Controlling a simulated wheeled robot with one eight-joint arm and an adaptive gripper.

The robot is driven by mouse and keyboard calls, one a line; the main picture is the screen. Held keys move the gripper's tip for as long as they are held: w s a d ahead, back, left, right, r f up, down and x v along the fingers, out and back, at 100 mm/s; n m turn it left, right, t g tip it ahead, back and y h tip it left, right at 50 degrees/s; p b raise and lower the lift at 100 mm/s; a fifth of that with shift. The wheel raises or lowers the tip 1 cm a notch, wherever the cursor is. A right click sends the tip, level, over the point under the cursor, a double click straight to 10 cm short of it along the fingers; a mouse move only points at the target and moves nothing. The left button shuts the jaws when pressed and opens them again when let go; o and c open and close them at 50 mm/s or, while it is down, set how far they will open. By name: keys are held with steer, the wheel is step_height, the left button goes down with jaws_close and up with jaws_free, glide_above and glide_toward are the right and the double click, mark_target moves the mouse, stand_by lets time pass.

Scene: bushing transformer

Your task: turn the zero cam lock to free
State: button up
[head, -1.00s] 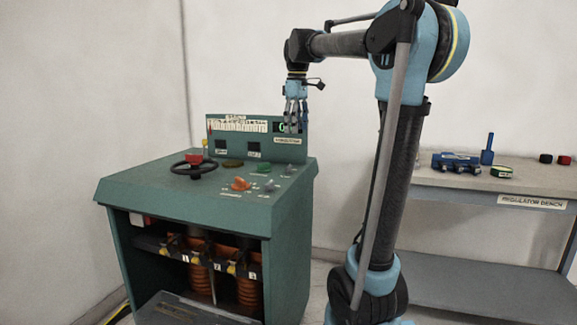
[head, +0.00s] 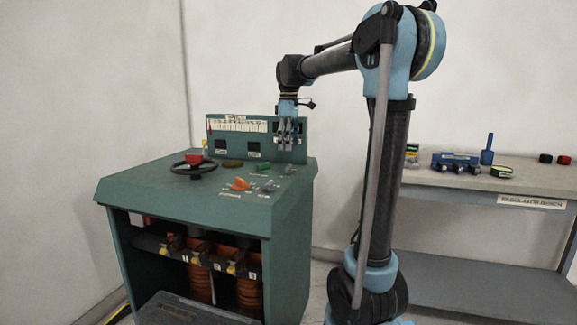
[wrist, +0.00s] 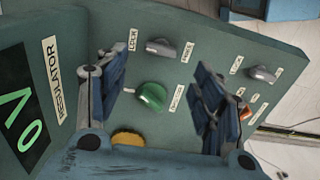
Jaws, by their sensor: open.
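A grey knob (wrist: 160,47) with a LOCK label (wrist: 132,40) on its left and a FREE label (wrist: 188,52) on its right sits on the green console. It is probably the zero cam lock, but I read no name beside it. Its handle points roughly between the two labels' sides. A second grey knob (wrist: 262,73) sits further right with small labels. My gripper (wrist: 158,75) is open and empty, its fingers above the panel on either side of a green knob (wrist: 151,96). In the head view my gripper (head: 287,138) hangs before the console's upright panel.
The console (head: 150,190) also carries an orange knob (head: 239,184), a black handwheel (head: 194,163) and a yellow knob (wrist: 127,138). The upright panel (head: 216,135) rises behind. A bench (head: 450,184) with parts stands at right.

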mark_target(289, 165)
step_height(289, 165, down, 8)
steer(key=shift+f, duration=0.1)
stand_by(0.4)
steer(key=c, duration=1)
